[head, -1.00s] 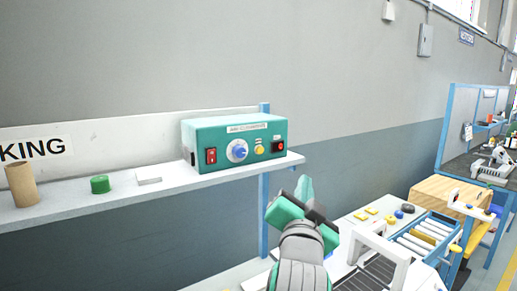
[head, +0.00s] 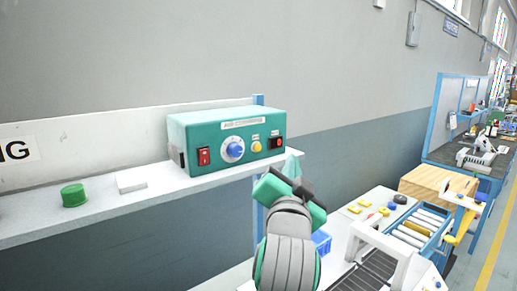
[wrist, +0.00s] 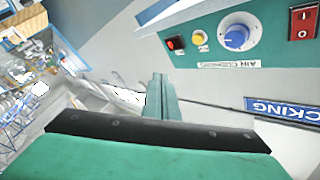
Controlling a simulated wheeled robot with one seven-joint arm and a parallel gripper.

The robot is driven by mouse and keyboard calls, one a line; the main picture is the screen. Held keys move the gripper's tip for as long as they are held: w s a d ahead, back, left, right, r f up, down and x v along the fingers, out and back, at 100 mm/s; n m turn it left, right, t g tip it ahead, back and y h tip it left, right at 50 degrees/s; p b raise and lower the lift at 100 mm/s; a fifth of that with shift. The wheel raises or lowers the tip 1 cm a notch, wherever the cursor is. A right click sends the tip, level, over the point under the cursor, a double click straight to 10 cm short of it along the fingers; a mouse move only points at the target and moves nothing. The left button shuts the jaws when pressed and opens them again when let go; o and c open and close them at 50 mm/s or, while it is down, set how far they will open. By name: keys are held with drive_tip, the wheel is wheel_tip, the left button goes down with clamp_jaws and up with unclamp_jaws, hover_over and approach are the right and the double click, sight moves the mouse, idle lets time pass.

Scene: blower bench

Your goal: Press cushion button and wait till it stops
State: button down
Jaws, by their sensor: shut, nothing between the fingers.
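A green box (head: 188,128) with an air cushion label stands on a white wall shelf. Its front has a red rocker switch (head: 204,156), a blue knob (head: 236,149), a yellow button (head: 257,146) and a black part with a red spot (head: 279,143). The wrist view shows this front upside down, with the yellow button (wrist: 197,39) between the blue knob (wrist: 236,36) and the red spot (wrist: 174,43). My gripper (head: 293,165) is shut and empty, in front of the box's right end. Its fingertips (wrist: 160,82) are apart from the yellow button.
The white shelf (head: 110,209) also holds a green cap (head: 74,195) and a flat white block (head: 131,180). A blue post (head: 259,205) stands at the shelf's right end. A roller conveyor (head: 415,233) and a wooden box (head: 437,187) are at the lower right.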

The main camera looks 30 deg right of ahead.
sight(257, 147)
drive_tip(key=shift+w+a, duration=0.15)
drive_tip(key=shift+w, duration=1.35)
drive_tip(key=shift+w+a, duration=0.2)
drive_tip(key=shift+w, duration=1.3)
drive_tip(key=shift+w+a, duration=0.15)
drive_tip(key=shift+w, duration=1.35)
drive_tip(key=shift+w, duration=0.15)
drive_tip(key=shift+a, duration=0.1)
drive_tip(key=shift+s, duration=0.2)
drive_tip(key=shift+w, duration=0.2)
drive_tip(key=shift+w, duration=0.35)
